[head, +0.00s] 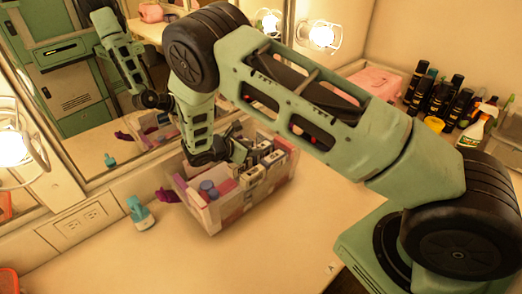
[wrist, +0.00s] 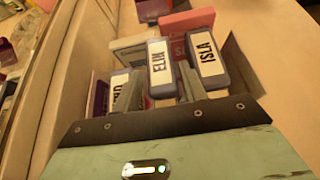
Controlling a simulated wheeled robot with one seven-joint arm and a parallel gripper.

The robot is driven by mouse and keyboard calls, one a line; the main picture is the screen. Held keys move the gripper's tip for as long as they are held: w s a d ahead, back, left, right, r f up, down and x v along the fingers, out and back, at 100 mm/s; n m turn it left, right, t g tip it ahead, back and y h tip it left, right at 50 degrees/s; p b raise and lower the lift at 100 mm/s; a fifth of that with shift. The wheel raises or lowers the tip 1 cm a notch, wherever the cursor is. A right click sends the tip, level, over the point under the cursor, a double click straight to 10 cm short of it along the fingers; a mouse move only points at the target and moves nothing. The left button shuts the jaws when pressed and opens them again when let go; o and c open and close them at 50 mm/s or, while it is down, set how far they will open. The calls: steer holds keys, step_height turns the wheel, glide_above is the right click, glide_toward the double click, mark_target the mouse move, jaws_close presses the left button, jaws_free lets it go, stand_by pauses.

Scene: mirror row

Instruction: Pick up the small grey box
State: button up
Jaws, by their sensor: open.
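An open bin (head: 228,212) on the counter holds several small grey boxes with white name labels. In the wrist view, a grey box labelled ELIN (wrist: 161,68) stands in the middle, with one labelled ISLA (wrist: 207,54) to its right. A third labelled box (wrist: 119,80) is partly hidden on the left. I cannot tell which one is the task's small grey box. My gripper (wrist: 160,88) is open at the bin, its fingers on either side of the ELIN box. In the head view, my gripper (head: 236,152) is low over the bin, partly hidden by my arm.
Dark bottles (head: 437,95) and a spray bottle (head: 478,127) stand far right. The counter in front is clear.

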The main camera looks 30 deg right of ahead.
mark_target(260, 146)
steer(key=shift+p+x, duration=0.55)
steer(key=shift+x, duration=1.25)
steer(key=c, duration=0.7)
